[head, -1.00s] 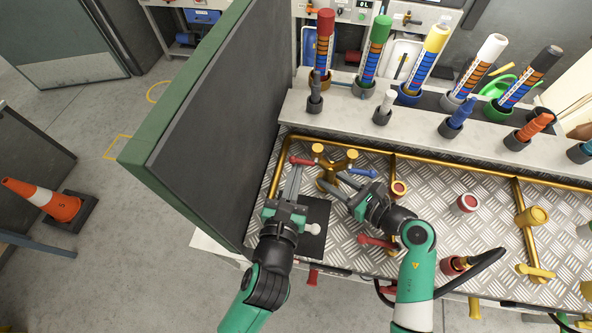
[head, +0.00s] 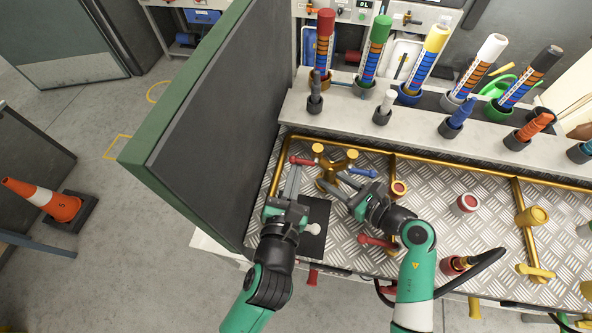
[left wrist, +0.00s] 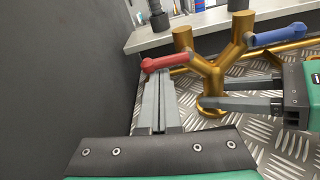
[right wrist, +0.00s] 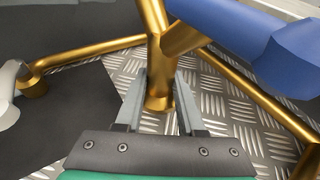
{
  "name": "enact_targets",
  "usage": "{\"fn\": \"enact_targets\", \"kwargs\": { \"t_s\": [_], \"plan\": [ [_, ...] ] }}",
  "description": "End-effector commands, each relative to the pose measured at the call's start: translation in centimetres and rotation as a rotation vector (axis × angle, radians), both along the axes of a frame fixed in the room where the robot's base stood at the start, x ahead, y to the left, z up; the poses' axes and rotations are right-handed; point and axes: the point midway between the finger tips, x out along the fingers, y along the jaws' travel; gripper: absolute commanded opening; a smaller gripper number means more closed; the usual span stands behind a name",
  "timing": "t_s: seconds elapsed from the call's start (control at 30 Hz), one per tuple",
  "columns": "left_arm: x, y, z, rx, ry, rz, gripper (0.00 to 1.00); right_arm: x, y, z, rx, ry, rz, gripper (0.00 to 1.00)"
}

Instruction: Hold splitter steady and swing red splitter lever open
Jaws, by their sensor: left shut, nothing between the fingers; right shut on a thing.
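The brass Y-shaped splitter (head: 335,166) stands upright on the tread-plate bench; its two outlets also show in the left wrist view (left wrist: 213,72). Its red lever (head: 303,161) points left and its blue lever (head: 362,172) points right. My right gripper (head: 326,184) is shut on the splitter's lower stem (right wrist: 158,95). My left gripper (head: 294,170) is shut with nothing between its fingers. Its fingertips (left wrist: 160,78) are just below the red lever (left wrist: 165,62), on its near side; whether they touch it I cannot tell.
A dark panel (head: 215,120) with a green edge rises close on the left. A brass pipe (head: 440,168) runs along the back of the tread plate. A grey ledge (head: 420,125) behind holds nozzles and coloured hose columns. A red lever (head: 377,242) lies near my right arm.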

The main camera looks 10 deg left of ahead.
Motion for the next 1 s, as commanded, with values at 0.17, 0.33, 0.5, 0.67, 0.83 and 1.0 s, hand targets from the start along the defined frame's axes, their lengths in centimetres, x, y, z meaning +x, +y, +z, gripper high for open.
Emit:
{"fn": "enact_targets", "kwargs": {
  "t_s": [0.17, 0.33, 0.5, 0.67, 0.83, 1.0],
  "plan": [
    [0.0, 0.0, 0.2, 0.044, -0.002, -0.001, 0.0, 0.0, 0.0, 0.0, 0.0, 0.0, 0.0, 0.07],
    [0.0, 0.1, 0.4, 0.089, -0.003, -0.001, 0.0, 0.0, 0.0, 0.0, 0.0, 0.0, 0.0, 0.07],
    [0.0, 0.2, 0.9, 0.119, -0.003, -0.001, 0.0, 0.0, 0.0, 0.0, 0.0, 0.0, 0.0, 0.07],
    [0.0, 0.2, 1.5, 0.255, -0.008, -0.001, 0.0, 0.0, 0.0, 0.0, 0.0, 0.0, 0.0, 0.07],
    [0.0, 0.2, 2.1, 0.418, -0.011, -0.001, 0.0, 0.0, 0.0, 0.0, 0.0, 0.0, 0.0, 0.07],
    [0.0, 0.0, 2.7, 0.58, -0.014, -0.001, 0.0, 0.0, 0.0, 0.0, 0.0, 0.0, 0.0, 0.07]
  ]
}}
